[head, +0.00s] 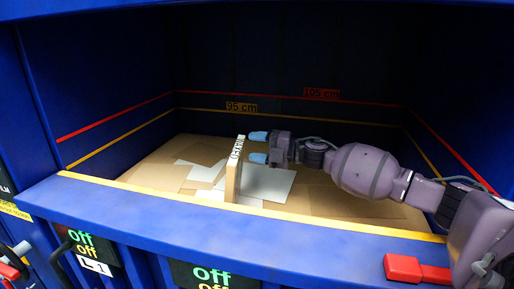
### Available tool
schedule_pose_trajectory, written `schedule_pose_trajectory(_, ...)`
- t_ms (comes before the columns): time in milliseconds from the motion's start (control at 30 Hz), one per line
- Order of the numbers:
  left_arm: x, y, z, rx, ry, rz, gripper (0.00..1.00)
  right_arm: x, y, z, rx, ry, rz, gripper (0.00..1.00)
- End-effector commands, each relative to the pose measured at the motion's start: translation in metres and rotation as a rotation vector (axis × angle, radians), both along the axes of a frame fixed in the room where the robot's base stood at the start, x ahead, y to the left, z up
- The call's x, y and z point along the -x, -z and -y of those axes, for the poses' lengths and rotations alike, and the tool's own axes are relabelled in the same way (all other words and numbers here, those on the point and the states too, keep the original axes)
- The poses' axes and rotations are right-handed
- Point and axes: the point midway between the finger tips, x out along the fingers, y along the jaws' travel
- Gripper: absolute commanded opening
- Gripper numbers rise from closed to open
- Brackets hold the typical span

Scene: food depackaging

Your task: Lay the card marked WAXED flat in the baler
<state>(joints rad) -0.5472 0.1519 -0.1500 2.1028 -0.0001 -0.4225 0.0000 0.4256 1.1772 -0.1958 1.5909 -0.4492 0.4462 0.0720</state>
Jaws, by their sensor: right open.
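The card marked WAXED (233,180) stands on edge inside the baler, close to the front sill. I see it nearly edge-on, with its lettering along the upper part of the narrow side. My right gripper (257,147) reaches in from the right and is open, its two light-blue fingers pointing left toward the card's upper part. The fingertips are just right of the card; I cannot tell whether they touch it. The baler (220,229) is blue with an open chamber. My left gripper is not in view.
Flat brown and white card pieces (320,197) cover the chamber floor. A yellow-edged front sill runs across below. The back wall has a yellow line marked 95 cm (241,107) and a red line marked 105 cm (321,93). A red handle (403,268) sits at the lower right.

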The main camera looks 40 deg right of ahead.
Motion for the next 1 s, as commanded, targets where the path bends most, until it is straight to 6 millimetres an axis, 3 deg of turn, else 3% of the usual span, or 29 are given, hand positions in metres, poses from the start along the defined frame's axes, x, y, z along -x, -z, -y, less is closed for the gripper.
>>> schedule_pose_trajectory(267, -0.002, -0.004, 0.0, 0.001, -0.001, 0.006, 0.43, 0.011, 0.0, 0.009, 0.001, 0.002, -0.002, 0.57)
schedule_pose_trajectory(700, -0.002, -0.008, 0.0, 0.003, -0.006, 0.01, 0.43, 0.052, -0.001, 0.041, 0.0, 0.001, 0.0, 0.57)
schedule_pose_trajectory(1000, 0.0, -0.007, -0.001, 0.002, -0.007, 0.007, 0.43, 0.059, -0.001, 0.046, -0.001, -0.001, 0.001, 0.57)
